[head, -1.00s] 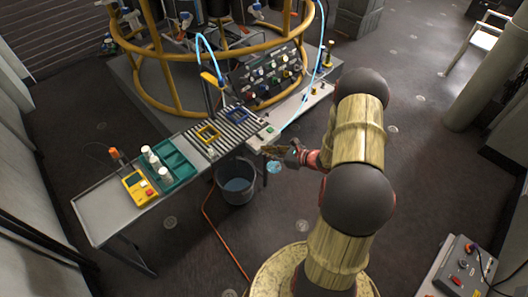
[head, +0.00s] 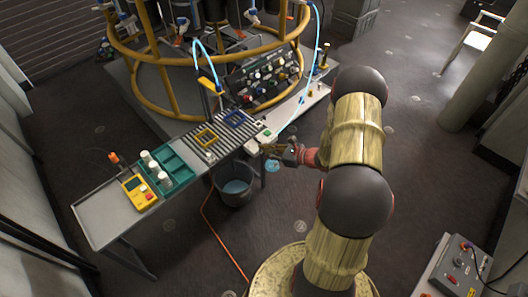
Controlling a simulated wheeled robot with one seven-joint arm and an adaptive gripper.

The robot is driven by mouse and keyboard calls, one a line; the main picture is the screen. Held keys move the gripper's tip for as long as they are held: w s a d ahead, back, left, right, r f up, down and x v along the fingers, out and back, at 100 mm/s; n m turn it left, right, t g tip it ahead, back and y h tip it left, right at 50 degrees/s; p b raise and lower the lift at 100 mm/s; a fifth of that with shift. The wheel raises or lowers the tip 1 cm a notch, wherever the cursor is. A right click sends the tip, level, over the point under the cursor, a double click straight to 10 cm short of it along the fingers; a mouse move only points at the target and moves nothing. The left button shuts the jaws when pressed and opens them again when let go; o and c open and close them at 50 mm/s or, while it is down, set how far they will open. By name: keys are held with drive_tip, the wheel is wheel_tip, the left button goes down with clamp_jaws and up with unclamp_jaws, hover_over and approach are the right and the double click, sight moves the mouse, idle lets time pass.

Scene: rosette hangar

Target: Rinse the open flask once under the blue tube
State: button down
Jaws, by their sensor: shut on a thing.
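My gripper (head: 268,149) is at the right end of the bench, beside the grey-striped rack (head: 222,139). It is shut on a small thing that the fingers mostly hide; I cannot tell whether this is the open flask. A pale blue tube (head: 203,46) arches over the rack and comes down at a yellow clip (head: 207,84) on a dark post. My gripper is to the right of the tube's end and apart from it. A small pale item (head: 210,157) stands on the rack's front edge; its kind is unclear.
A dark bucket (head: 235,190) with bluish water stands under the bench. Yellow and blue frames lie on the rack. A yellow ring frame (head: 165,95) rises behind. An orange hose crosses the floor.

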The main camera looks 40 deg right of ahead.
drive_tip(key=s+d+p, duration=0.1)
drive_tip(key=s, duration=0.9)
drive_tip(key=shift+d, duration=0.3)
idle(0.4)
drive_tip(key=shift+f, duration=0.1)
